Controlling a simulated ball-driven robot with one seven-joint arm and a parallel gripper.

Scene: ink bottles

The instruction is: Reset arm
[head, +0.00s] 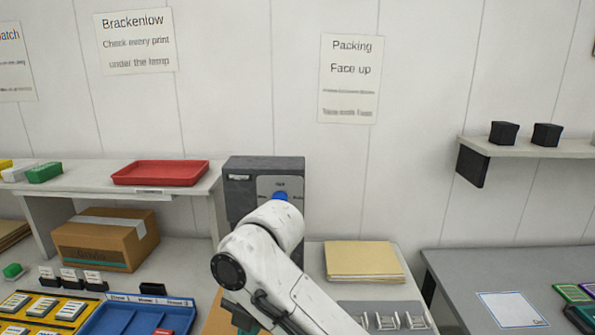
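My white arm crosses the lower middle of the head view, its bent joint in front of a dark grey machine (237,190). A small blue part (280,196) shows just above the arm, against the machine's lighter panel. I cannot tell what it belongs to. The arm covers the lower part of the machine. No ink bottle can be made out clearly.
A raised shelf at left holds a red tray (160,173), with a cardboard box (105,239) underneath. Yellow and blue trays (120,318) lie at front left. Folders (363,260) lie right of my arm. A grey table (450,268) and a wall shelf (530,146) stand further right.

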